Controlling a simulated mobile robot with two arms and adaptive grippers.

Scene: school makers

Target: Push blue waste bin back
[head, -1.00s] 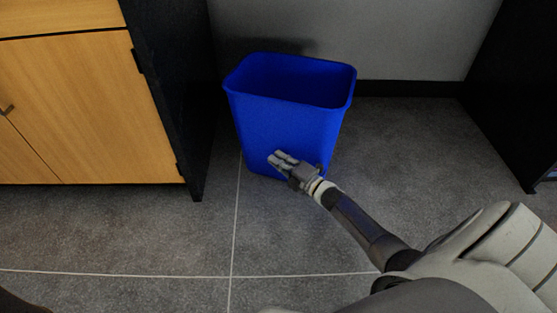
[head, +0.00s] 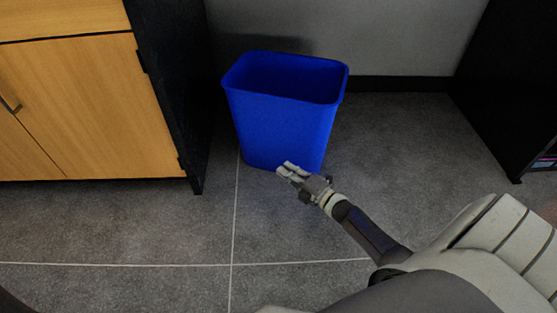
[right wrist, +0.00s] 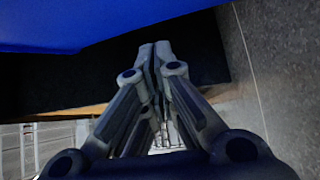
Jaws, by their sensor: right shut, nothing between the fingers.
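The blue waste bin (head: 285,125) stands upright on the grey floor, close to the grey wall behind it. It looks empty, though its bottom is hidden. My right gripper (head: 284,170) is shut with nothing in it, low at the front of the bin near its bottom right. I cannot tell whether it touches the bin. In the right wrist view the bin (right wrist: 90,22) fills the top left, and the shut fingers of my gripper (right wrist: 154,48) point forward beside it. My left gripper is not in view.
A wooden cabinet (head: 80,110) with a black side panel (head: 175,90) stands left of the bin. A black unit (head: 510,90) stands at the right. The tiled floor (head: 400,150) between the bin and that unit is clear.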

